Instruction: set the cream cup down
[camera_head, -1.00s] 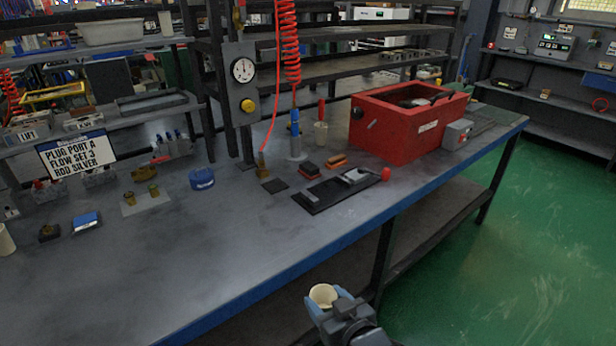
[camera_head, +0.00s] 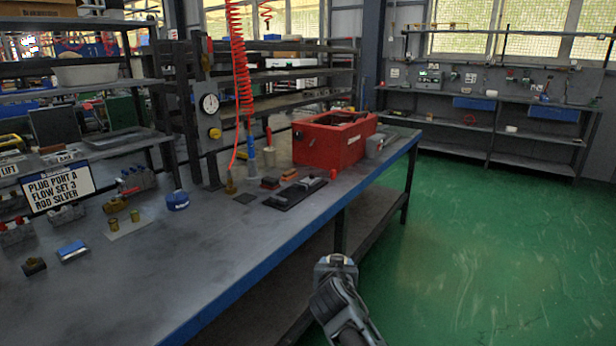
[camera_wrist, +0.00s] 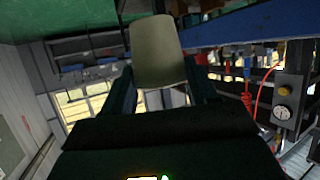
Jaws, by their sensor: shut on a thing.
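The cream cup (camera_wrist: 158,50) shows in the wrist view, held between the two fingers of my gripper (camera_wrist: 160,88). In the head view my gripper (camera_head: 337,262) is in front of the bench's blue front edge, over the floor side and apart from the bench top. My own gripper and wrist hide the cup in that view. The grey workbench (camera_head: 150,270) has a wide bare stretch at its front left.
On the bench stand a red box (camera_head: 325,142), a black tray with parts (camera_head: 294,193), a blue round part (camera_head: 177,200), brass fittings on a plate (camera_head: 127,227) and a sign (camera_head: 58,188). Green floor (camera_head: 480,240) lies open at right.

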